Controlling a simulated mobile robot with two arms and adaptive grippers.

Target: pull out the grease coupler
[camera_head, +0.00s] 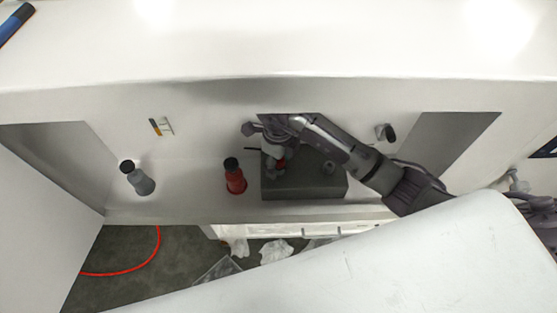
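My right gripper (268,152) reaches in from the right and hangs over the left part of a dark grey block (305,187) on the white surface. A small red part (281,162) shows at the fingers; it may belong to the grease coupler, but the gripper hides most of it. I cannot tell whether the fingers touch it or are closed on it. A small grey round piece (328,167) stands on the right part of the block. My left gripper is not in view.
A red bottle with a black top (235,180) stands just left of the block. A grey bottle with a black top (142,181) stands farther left. A small yellow-and-grey item (156,127) and a dark knob-like item (386,132) are behind. The surface between the bottles is clear.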

